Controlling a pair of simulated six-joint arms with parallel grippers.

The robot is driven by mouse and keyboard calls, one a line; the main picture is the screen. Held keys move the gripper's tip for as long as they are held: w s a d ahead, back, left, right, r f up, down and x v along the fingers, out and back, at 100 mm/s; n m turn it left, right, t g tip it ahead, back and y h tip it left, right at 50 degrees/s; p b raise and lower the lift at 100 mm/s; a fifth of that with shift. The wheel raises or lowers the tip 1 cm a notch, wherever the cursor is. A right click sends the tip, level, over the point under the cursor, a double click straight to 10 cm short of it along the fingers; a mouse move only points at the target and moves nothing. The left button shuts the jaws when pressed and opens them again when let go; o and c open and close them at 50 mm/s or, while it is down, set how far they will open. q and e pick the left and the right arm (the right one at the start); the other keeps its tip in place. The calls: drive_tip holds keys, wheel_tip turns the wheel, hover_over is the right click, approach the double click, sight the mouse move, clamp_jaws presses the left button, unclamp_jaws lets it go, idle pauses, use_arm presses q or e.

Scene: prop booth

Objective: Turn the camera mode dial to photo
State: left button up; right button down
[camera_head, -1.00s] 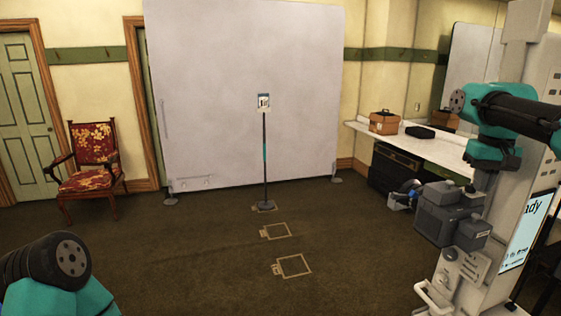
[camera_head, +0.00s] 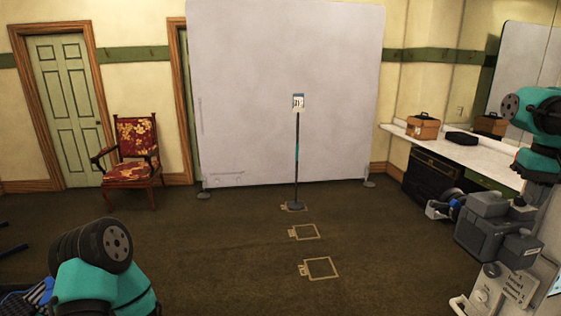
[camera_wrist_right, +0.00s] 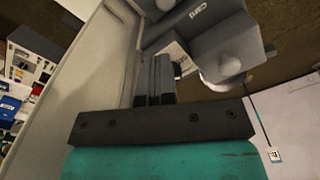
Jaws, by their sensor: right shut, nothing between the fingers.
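The grey camera (camera_head: 485,222) stands at the right in the head view, with a boxy body and a lens end facing left. Its mode dial cannot be made out for certain. In the right wrist view, the grey camera body (camera_wrist_right: 205,35) fills the top, with a pale round part (camera_wrist_right: 225,75) at its side. My right gripper (camera_head: 524,202) points down close above the camera body. Its dark fingers (camera_wrist_right: 155,75) are together and empty; contact with the camera cannot be told. My left gripper is out of view; only my left arm shows at the lower left.
A pale column panel with a round knob (camera_head: 491,271) and printed labels stands below the camera. A counter (camera_head: 480,160) carries a brown case (camera_head: 423,127). A card stand (camera_head: 297,150) is before the grey backdrop (camera_head: 285,60).

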drive_tip(key=shift+w+a+f, duration=0.2)
drive_tip(key=shift+a+f, duration=0.1)
drive_tip(key=shift+a, duration=0.2)
drive_tip(key=shift+w+a+f, duration=0.2)
drive_tip(key=shift+a+f, duration=0.1)
drive_tip(key=shift+a, duration=0.2)
drive_tip(key=shift+s+a, duration=0.2)
idle(0.3)
drive_tip(key=shift+s, duration=0.1)
drive_tip(key=shift+d+r, duration=0.2)
drive_tip(key=shift+r, duration=3)
drive_tip(key=shift+s+d+r, duration=0.1)
drive_tip(key=shift+d+r, duration=0.4)
drive_tip(key=shift+d, duration=0.35)
